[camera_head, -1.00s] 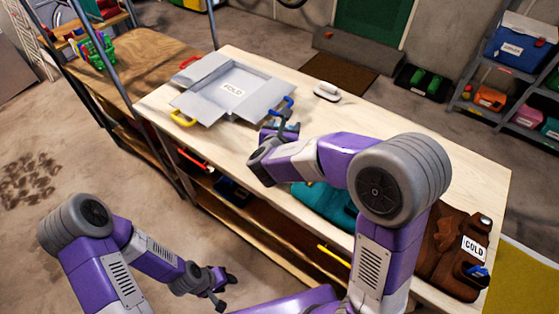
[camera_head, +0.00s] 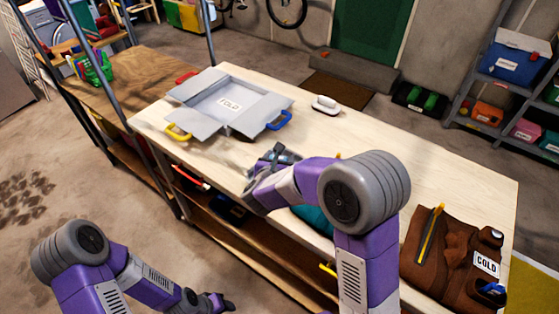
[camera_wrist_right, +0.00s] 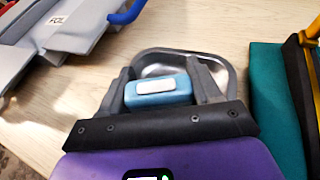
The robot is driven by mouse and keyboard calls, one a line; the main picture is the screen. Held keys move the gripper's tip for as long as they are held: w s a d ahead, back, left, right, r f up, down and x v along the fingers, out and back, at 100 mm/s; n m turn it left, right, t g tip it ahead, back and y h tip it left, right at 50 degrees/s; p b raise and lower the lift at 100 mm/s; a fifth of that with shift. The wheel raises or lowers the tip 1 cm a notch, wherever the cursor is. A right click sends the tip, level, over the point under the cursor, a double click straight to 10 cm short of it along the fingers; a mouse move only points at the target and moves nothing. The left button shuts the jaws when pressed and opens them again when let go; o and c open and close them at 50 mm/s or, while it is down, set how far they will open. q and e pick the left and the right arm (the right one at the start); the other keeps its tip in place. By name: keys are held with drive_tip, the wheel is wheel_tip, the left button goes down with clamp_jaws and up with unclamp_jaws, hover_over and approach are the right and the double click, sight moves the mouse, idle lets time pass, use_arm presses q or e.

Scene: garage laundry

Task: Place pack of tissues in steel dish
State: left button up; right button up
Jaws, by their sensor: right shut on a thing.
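The pack of tissues (camera_wrist_right: 158,92) is a small blue block with a white top patch, held between the fingers of my right gripper (camera_wrist_right: 160,88). In the wrist view the pack covers the near part of the steel dish (camera_wrist_right: 190,57), a shiny shallow dish with rounded corners on the table. I cannot tell whether the pack touches the dish. In the head view my right gripper (camera_head: 274,158) is over the table's near edge, and its arm hides much of that area. My left gripper (camera_head: 215,302) is low, away from the table; its jaws are unclear.
A grey folding board (camera_head: 190,92) with coloured handles lies left on the wooden table (camera_head: 385,150). A white iron-like item (camera_head: 327,105) stands behind. A brown garment (camera_head: 455,250) lies at the right end.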

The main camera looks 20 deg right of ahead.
drive_tip(key=shift+f, duration=0.15)
drive_tip(key=o, duration=1)
drive_tip(key=shift+r, duration=0.3)
drive_tip(key=p+v, duration=0.2)
drive_tip(key=v, duration=1)
drive_tip(key=shift+f+p, duration=0.15)
drive_tip(key=shift+p, duration=0.15)
